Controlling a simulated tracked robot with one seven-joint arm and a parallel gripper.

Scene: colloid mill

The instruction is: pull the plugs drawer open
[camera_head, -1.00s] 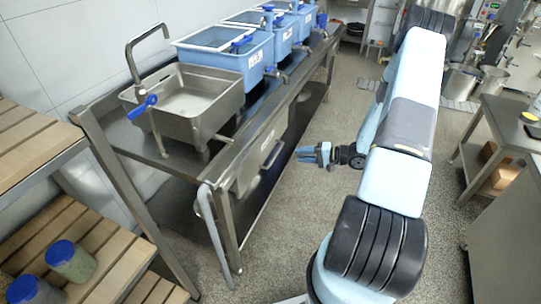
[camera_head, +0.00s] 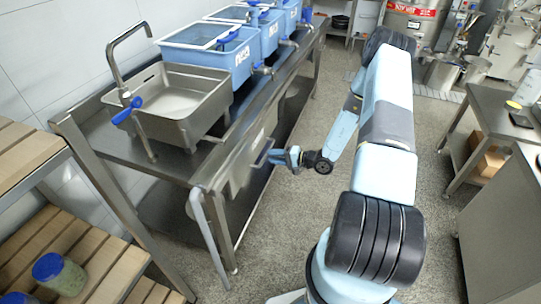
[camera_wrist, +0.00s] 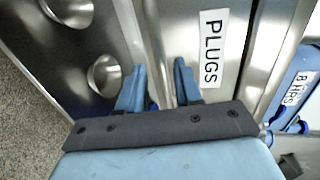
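The plugs drawer (camera_head: 248,152) is a steel drawer front under the sink bench, and it looks shut. Its white PLUGS label (camera_wrist: 211,47) shows in the wrist view, to the right of my fingers. A long metal bar, seemingly the drawer's handle (camera_wrist: 152,38), runs down the wrist picture towards the gap between my fingers. My gripper (camera_head: 270,156) is close in front of the drawer in the head view. In the wrist view my gripper (camera_wrist: 158,88) has its two blue fingers apart, one on each side of the bar. I cannot tell whether they touch it.
A steel sink (camera_head: 178,100) and blue labelled tubs (camera_head: 212,55) stand on the bench (camera_head: 170,165) above the drawer. A slatted wooden shelf (camera_head: 70,255) is at the left. A steel table (camera_head: 490,115) is at the right. The floor between is clear.

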